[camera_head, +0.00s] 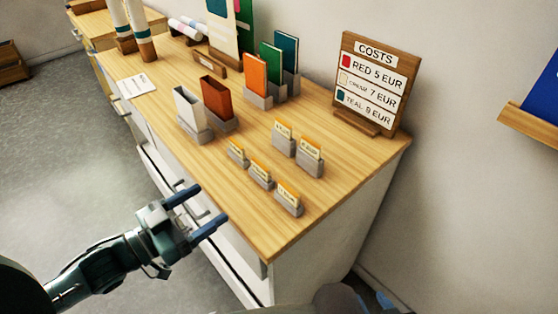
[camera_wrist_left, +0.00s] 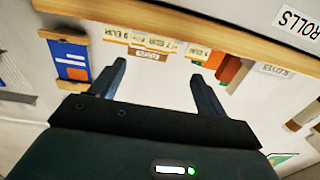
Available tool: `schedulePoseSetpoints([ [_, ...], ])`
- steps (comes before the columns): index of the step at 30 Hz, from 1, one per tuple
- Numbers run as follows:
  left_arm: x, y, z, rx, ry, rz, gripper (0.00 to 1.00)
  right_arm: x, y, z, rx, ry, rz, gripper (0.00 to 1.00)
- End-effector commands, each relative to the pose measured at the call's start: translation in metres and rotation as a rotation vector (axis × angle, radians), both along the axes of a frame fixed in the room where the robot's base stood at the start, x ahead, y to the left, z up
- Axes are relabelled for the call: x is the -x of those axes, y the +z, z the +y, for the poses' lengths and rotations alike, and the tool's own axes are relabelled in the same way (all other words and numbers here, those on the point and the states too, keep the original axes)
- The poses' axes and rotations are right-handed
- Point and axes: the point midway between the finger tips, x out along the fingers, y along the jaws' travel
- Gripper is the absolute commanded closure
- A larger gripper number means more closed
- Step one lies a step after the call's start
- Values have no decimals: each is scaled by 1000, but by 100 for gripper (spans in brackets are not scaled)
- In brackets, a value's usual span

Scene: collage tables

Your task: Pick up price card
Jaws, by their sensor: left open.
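Several small yellow-and-white price cards stand in grey holders on the wooden table. In the head view three are in a front row, with a left card (camera_head: 236,146), a middle card (camera_head: 260,169) and a right card (camera_head: 289,192). Two more stand behind, a left one (camera_head: 283,130) and a right one (camera_head: 309,147). The lettering is too small to read there. In the wrist view cards (camera_wrist_left: 115,36) appear upside down beyond the fingers, some reading EUR. My left gripper (camera_head: 206,204) is open and empty, in front of the table's front edge, apart from the cards. It also shows in the wrist view (camera_wrist_left: 158,70).
A costs board (camera_head: 370,85) stands at the table's back right, listing red 5, cream 7 and teal 9 EUR. A white book (camera_head: 187,108), a brown-red book (camera_head: 215,97) and an orange book (camera_head: 254,74) stand in holders. The table's front right corner (camera_head: 270,240) is bare.

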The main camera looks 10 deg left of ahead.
Motion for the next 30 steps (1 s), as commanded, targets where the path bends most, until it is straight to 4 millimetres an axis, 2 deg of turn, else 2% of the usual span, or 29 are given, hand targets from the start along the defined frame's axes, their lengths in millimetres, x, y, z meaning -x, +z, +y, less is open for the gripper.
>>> schedulePoseSetpoints([
  [5,-7,11,-3,14,-34,-22,25,3,0,2,-3,4,1,64],
  [18,-56,11,-40,14,-32,-22,25,8,-1,3,-4,6,17,64],
  [26,-67,11,-50,13,-32,-19,25,7,-4,1,1,3,21,64],
  [30,-82,13,-59,14,-32,-22,25,5,2,0,2,1,18,64],
])
